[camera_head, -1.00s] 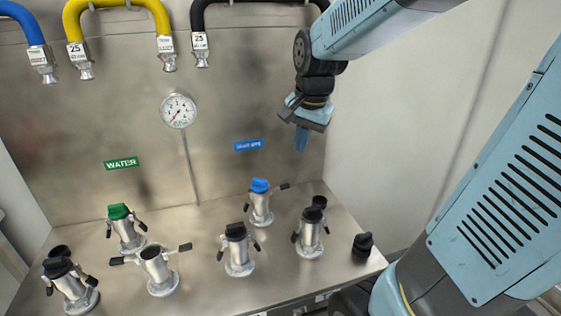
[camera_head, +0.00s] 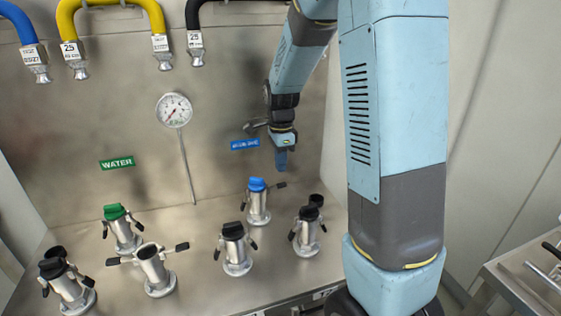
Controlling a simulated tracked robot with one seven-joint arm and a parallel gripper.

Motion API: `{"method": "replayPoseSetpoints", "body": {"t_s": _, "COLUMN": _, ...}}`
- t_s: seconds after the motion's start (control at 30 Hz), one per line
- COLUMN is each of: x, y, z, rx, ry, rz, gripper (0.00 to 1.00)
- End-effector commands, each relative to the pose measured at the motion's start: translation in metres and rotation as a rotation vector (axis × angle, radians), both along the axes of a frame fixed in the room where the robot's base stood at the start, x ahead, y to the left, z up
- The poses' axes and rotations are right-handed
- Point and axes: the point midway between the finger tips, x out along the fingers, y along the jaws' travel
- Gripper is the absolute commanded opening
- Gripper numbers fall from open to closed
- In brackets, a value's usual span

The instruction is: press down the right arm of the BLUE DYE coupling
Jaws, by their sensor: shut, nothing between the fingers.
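The BLUE DYE coupling (camera_head: 258,205) is a silver pipe stub with a blue cap, at the back right of the steel bench, below the blue label (camera_head: 245,145). Its right arm (camera_head: 276,185) has a dark tip and sticks out sideways to the right, roughly level. Its left arm is hard to make out and seems to hang down along the body. My gripper (camera_head: 281,162) points down and is shut and empty. In the picture its blue fingertips are just above the right arm's tip, with a small gap; the depth between them is hard to judge.
A black-capped coupling (camera_head: 306,232) stands front right of the blue one, another (camera_head: 234,250) front left. An uncapped coupling (camera_head: 155,270) with arms spread and the green-capped WATER coupling (camera_head: 122,228) are further left. Hoses (camera_head: 110,5) hang above. The back panel (camera_head: 90,120) is close behind.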

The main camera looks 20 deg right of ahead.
Motion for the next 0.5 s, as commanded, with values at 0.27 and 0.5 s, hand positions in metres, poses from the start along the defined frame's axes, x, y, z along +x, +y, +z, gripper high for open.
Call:
{"method": "replayPoseSetpoints", "body": {"t_s": 0.27, "x": 0.0, "y": 0.0, "z": -0.015, "rx": 0.0, "ry": 0.001, "rz": 0.002, "gripper": 0.0}}
{"method": "replayPoseSetpoints", "body": {"t_s": 0.5, "x": -0.001, "y": 0.0, "z": -0.029, "rx": 0.0, "ry": 0.002, "rz": 0.002, "gripper": 0.0}}
